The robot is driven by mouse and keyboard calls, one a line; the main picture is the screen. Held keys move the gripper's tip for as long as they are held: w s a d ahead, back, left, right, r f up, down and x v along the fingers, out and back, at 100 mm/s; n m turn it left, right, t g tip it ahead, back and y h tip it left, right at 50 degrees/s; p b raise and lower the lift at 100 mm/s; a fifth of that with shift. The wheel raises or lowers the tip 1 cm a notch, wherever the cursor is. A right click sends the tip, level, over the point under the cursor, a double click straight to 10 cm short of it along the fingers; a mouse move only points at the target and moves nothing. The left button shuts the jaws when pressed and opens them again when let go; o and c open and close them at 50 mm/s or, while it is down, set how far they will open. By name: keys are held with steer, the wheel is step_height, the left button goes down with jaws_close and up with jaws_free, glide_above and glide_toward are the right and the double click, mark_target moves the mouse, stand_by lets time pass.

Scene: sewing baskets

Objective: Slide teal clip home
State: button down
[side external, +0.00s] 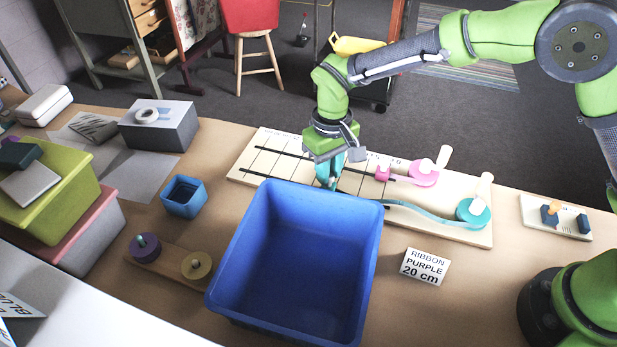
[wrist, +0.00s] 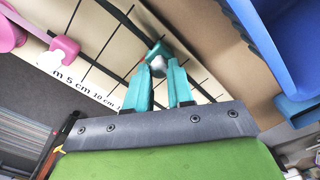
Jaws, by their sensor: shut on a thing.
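The teal clip (wrist: 156,49) shows in the wrist view just past my fingertips, over a dark slot in the pale marked board (wrist: 98,74). My gripper (wrist: 160,68) has teal fingers and is shut on the clip's rounded grey part. In the side external view, my gripper (side external: 327,182) reaches down to the board (side external: 262,150) behind the blue bin, which hides part of the contact. A teal ribbon (side external: 425,215) runs along the board from the teal spool (side external: 472,212). A pink clip (side external: 383,172) sits beside the pink spool (side external: 423,173).
A large blue bin (side external: 228,255) stands close in front of the board. A card (side external: 425,266) reads "RIBBON PURPLE 20 cm". A small blue box (side external: 183,197) and a stand with a purple spool (side external: 145,248) lie left. A small tray (side external: 540,222) lies right.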

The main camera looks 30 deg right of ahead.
steer(key=s+d, duration=0.7)
steer(key=shift+s+d, duration=0.2)
steer(key=shift+d, duration=0.05)
steer(key=c, duration=1)
jaws_free()
step_height(320, 180, up, 17)
steer(key=shift+f, duration=0.1)
steer(key=shift+w, duration=0.15)
